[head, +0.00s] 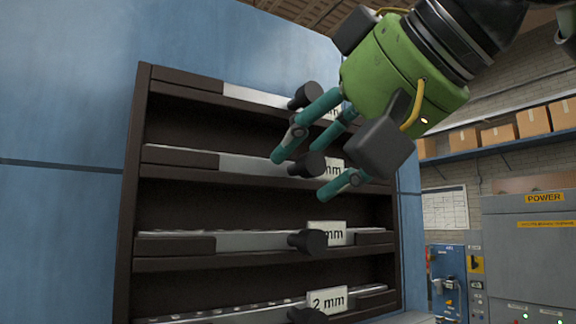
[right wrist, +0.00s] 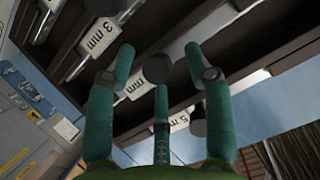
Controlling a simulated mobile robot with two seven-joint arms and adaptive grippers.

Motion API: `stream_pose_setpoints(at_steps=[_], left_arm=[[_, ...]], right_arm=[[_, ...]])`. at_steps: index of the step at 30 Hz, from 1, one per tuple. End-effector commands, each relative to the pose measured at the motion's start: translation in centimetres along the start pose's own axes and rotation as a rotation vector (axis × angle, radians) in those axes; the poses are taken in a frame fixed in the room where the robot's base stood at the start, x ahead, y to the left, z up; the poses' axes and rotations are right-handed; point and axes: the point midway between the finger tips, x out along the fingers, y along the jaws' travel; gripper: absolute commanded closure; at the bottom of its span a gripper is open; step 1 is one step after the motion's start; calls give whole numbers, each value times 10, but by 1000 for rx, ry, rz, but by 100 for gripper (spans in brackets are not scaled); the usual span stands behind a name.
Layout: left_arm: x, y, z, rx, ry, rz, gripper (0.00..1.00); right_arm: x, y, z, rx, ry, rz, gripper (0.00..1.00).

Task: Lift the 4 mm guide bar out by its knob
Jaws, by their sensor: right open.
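The guide bar second from the top lies in a dark rack. Its label (head: 335,168) shows only "mm", the digit hidden by its black knob (head: 306,164); in the right wrist view its label (right wrist: 140,86) sits between those reading 3 mm and 5 mm, so it is the 4 mm bar. My right gripper (head: 304,172), three-fingered with teal fingers, is open and empty in front of this knob. In the right wrist view the knob (right wrist: 158,68) shows between the spread fingertips (right wrist: 158,58). I cannot tell whether any finger touches it. My left gripper is not in view.
The rack (head: 127,200) has shelves above and below. A knob (head: 301,96) on the top bar is close to my fingers. Lower are the 3 mm bar's knob (head: 308,240) and the 2 mm label (head: 327,300). A grey power cabinet (head: 530,250) stands at right.

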Motion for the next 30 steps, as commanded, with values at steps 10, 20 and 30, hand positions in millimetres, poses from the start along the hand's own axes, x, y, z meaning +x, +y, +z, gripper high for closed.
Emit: stream_pose_setpoints(at_steps=[10,20,30], left_arm=[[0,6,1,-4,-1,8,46],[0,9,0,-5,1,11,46],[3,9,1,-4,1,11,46]], right_arm=[[-1,0,-1,0,3,0,100],[-1,0,-2,0,3,0,100],[-10,-5,-24,3,5,-1,100]])
